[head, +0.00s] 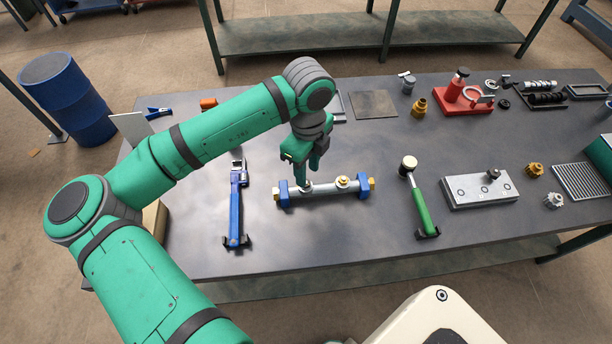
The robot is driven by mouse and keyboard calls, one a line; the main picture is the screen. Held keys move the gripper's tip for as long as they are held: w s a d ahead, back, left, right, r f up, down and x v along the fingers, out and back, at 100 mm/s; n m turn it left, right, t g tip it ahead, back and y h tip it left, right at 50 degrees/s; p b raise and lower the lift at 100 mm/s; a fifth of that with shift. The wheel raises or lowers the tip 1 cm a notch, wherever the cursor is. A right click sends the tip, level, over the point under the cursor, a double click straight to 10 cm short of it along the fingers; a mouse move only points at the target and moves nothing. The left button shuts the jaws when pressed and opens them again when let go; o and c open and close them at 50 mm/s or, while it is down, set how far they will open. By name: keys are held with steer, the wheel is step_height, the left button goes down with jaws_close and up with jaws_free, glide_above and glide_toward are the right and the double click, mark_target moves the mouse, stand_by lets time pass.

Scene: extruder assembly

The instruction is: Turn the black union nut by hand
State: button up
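A grey metal pipe (326,193) lies across two blue supports, the left one (283,194) and the right one (363,188). It has a brass fitting (343,181) on top and brass ends. My gripper (305,180) points down at the left part of the pipe, with its tips at a small pale fitting (307,189). The fingers overlap in this view, so their opening and any hold do not show. No black union nut is clearly visible on the pipe; the gripper covers part of that spot. A small dark nut-like part (493,174) sits on a grey block at the right.
A blue pipe wrench (236,205) lies left of the pipe, and a green-handled mallet (421,204) lies right of it. The grey block (470,191), a red stand (460,97) and gears (534,170) occupy the right side. The tabletop before the pipe is clear.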

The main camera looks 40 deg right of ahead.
steer(key=shift+w+a+f, duration=0.1)
steer(key=shift+f, duration=0.95)
steer(key=shift+w+f, duration=0.1)
steer(key=shift+f, duration=0.95)
steer(key=c, duration=0.8)
